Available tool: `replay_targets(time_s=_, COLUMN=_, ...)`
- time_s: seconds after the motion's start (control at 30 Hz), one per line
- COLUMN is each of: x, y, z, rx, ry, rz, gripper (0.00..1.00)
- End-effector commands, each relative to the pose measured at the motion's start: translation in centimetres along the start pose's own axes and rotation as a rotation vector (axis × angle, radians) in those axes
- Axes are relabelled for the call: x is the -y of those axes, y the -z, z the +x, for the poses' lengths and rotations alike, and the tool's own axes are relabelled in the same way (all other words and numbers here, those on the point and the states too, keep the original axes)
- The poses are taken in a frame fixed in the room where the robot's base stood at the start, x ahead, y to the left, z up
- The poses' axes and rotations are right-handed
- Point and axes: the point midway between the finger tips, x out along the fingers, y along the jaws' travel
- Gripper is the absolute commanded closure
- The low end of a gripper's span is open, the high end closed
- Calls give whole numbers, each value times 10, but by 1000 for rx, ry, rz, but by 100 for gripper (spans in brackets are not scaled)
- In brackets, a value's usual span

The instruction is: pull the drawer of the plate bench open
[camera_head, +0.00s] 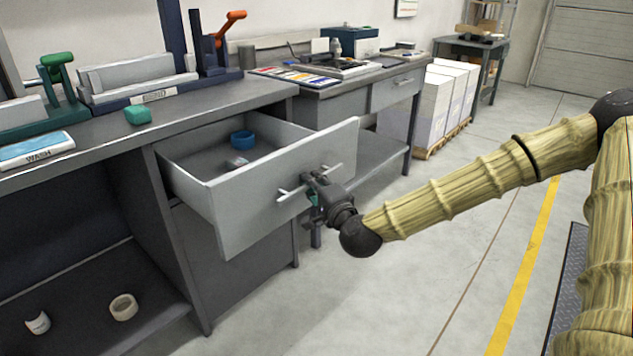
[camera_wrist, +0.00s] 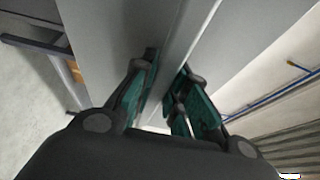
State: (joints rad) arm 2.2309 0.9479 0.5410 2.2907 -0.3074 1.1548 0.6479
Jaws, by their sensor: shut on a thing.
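A grey bench (camera_head: 215,112) has its light grey drawer (camera_head: 255,205) standing well out, so I see inside it. A blue ring-shaped thing (camera_head: 241,139) and a small pale thing (camera_head: 236,162) lie in it. The drawer's bar handle (camera_head: 289,193) is on its front. My gripper (camera_head: 315,186) is at the middle of this handle, shut on it; the fingers partly hide the bar. In the wrist view the teal-padded fingers of my gripper (camera_wrist: 160,100) stand on both sides of a grey bar, close to a grey panel.
A second bench (camera_head: 345,95) with a closed drawer (camera_head: 395,88) stands beyond. White stacks (camera_head: 440,100) on a pallet are farther right. A green block (camera_head: 138,114) and a "WASH" pack (camera_head: 35,150) lie on the near benchtop. Floor (camera_head: 400,290) in front of the drawer is clear.

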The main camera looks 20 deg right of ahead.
Motion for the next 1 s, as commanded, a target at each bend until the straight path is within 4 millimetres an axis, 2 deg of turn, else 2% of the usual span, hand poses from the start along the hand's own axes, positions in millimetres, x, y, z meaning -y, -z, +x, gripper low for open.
replay_targets(time_s=0.2, x=-2, y=0, z=0, rx=2, ry=-3, rz=0, gripper=100)
replay_targets(time_s=0.23, x=-2, y=0, z=0, rx=2, ry=-3, rz=0, gripper=83)
replay_targets(time_s=0.33, x=-1, y=0, z=0, rx=1, ry=-2, rz=0, gripper=65)
replay_targets(time_s=0.37, x=-1, y=0, z=0, rx=1, ry=-2, rz=0, gripper=62)
replay_targets(time_s=0.73, x=0, y=0, z=-3, rx=0, ry=-1, rz=1, gripper=62)
replay_targets(time_s=1.0, x=0, y=1, z=-38, rx=-1, ry=-2, rz=2, gripper=62)
